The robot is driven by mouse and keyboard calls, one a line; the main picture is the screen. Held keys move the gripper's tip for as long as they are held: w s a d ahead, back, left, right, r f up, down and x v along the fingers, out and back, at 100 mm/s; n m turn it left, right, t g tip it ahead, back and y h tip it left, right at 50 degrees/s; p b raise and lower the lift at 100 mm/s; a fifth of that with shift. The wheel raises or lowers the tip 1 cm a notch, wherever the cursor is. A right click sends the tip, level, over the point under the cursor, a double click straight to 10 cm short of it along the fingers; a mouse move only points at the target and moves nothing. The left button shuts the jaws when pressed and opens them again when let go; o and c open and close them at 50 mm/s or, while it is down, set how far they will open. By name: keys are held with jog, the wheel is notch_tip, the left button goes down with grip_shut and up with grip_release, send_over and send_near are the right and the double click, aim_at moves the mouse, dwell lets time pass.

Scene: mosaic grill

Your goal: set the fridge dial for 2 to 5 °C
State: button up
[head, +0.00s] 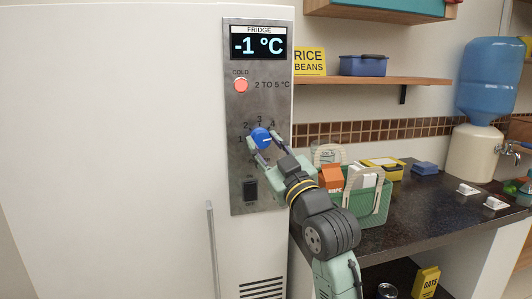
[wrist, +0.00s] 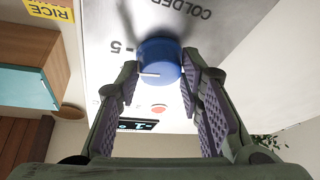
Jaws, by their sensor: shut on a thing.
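The fridge's grey control panel (head: 237,112) carries a display (head: 257,43) reading -1 °C. Below it a round lamp (head: 241,86) glows red-orange beside the words "2 TO 5 °C". The blue dial (head: 260,137) sits lower on the panel, with numbers around it. My gripper (head: 262,145) is shut on the dial, one finger on each side. In the wrist view the dial (wrist: 160,58) is between the fingertips. Its white line points left there, toward the side with the 5. The exact mark it meets is unclear.
A black switch (head: 250,189) is below the dial. The fridge handle (head: 212,245) stands out at lower left. Right of the fridge, a green basket (head: 372,213) of items stands on the dark counter (head: 430,205), close to my arm.

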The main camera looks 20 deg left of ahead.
jog(key=n+g+b, duration=0.1)
jog(key=n, duration=0.1)
jog(key=n+g+y+b, duration=0.1)
jog(key=n+b, duration=0.1)
jog(key=shift+d+n, duration=0.1)
jog(key=shift+n, duration=0.3)
jog(key=n+g+b, duration=0.1)
jog(key=n+g, duration=0.1)
jog(key=n, duration=0.2)
jog(key=shift+r, duration=0.15)
jog(key=n, duration=0.2)
jog(key=n+g+h, duration=0.1)
jog(key=n, duration=0.2)
jog(key=shift+r+n+g+h, duration=0.3)
jog(key=shift+r+g+h, duration=0.05)
jog(key=shift+g+h, duration=0.05)
jog(key=shift+n+h+p, duration=0.6)
jog(key=shift+n+p, duration=0.15)
jog(key=shift+n, duration=0.75)
jog(key=o, duration=1.2)
jog(key=shift+c, duration=0.2)
